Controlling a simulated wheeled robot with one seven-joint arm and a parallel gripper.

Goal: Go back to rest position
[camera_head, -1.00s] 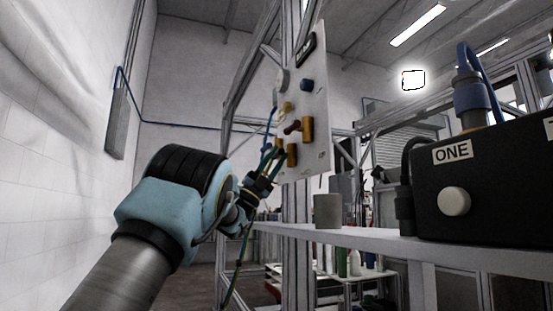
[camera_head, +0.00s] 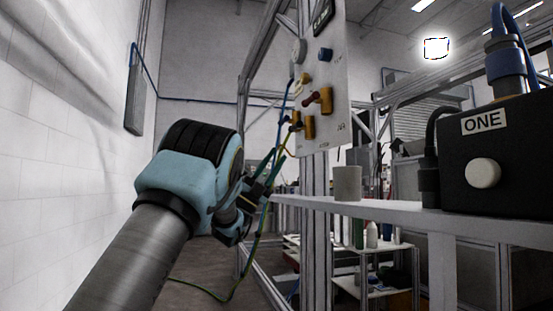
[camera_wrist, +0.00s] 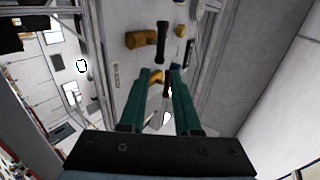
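My gripper (camera_head: 268,180) is below and left of the upright control panel (camera_head: 338,105), apart from it. In the wrist view, the two green fingers of my gripper (camera_wrist: 160,78) stand apart with a gap between them. Nothing is clearly held, though a yellow-orange fitting (camera_wrist: 155,75) shows beyond the gap. The panel has a blue knob (camera_head: 325,55), a red-handled yellow fitting (camera_head: 322,98) and a lower yellow fitting (camera_head: 308,127). Blue and yellow-green cables (camera_head: 262,222) hang from the panel and pass close by my gripper; whether they touch it I cannot tell.
A shelf (camera_head: 400,211) at the right carries a grey cup (camera_head: 347,183) and a black box (camera_head: 500,150) marked ONE. Aluminium frame posts (camera_head: 316,230) stand under the panel. A white wall (camera_head: 50,150) is at the left, with open space between it and the frame.

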